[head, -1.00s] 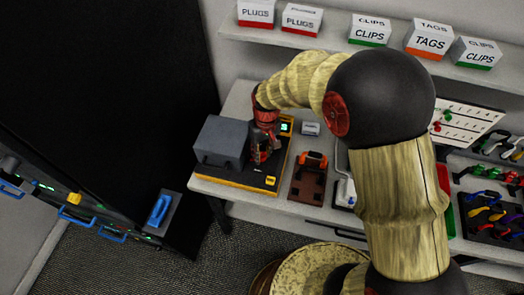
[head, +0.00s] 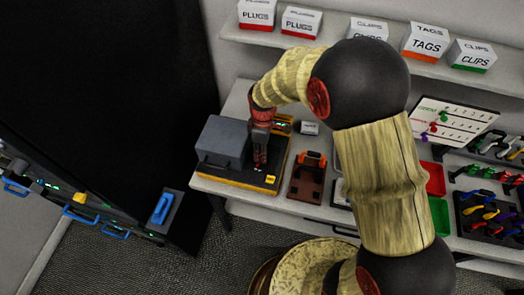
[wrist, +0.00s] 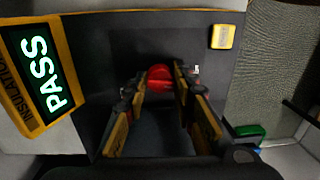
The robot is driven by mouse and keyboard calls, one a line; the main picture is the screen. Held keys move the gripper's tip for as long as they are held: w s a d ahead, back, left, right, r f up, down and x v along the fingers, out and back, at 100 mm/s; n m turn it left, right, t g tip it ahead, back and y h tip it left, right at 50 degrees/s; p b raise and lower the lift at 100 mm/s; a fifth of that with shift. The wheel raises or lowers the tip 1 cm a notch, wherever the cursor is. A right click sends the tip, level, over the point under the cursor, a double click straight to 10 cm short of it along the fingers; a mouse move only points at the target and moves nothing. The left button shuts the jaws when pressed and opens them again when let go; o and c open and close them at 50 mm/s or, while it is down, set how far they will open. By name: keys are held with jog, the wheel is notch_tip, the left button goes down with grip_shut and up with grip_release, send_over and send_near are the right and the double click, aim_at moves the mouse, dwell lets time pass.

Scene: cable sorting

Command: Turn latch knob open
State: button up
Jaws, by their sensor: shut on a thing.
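The latch knob is a red round piece (wrist: 160,77) on the dark top of the test station. In the wrist view it sits between the fingertips of my gripper (wrist: 162,88), whose fingers close on its two sides. In the head view my gripper (head: 260,163) points down at the station beside its grey box (head: 222,141). The knob is hidden there behind the fingers. The station (head: 246,183) has a dark top and a yellow edge. Its screen (wrist: 48,70) reads PASS in the wrist view.
A yellow block (head: 270,179) is on the station's front right corner. A brown fixture with an orange-red part (head: 308,177) stands to the right. Red (head: 434,180) and green (head: 439,216) bins lie farther right. A shelf of labelled boxes (head: 425,42) runs above.

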jog(key=shift+n, duration=0.8)
jog(key=o, duration=1)
jog(key=shift+o, duration=0.7)
jog(key=shift+r, duration=0.15)
notch_tip(320, 180, up, 12)
jog(key=shift+w, duration=0.4)
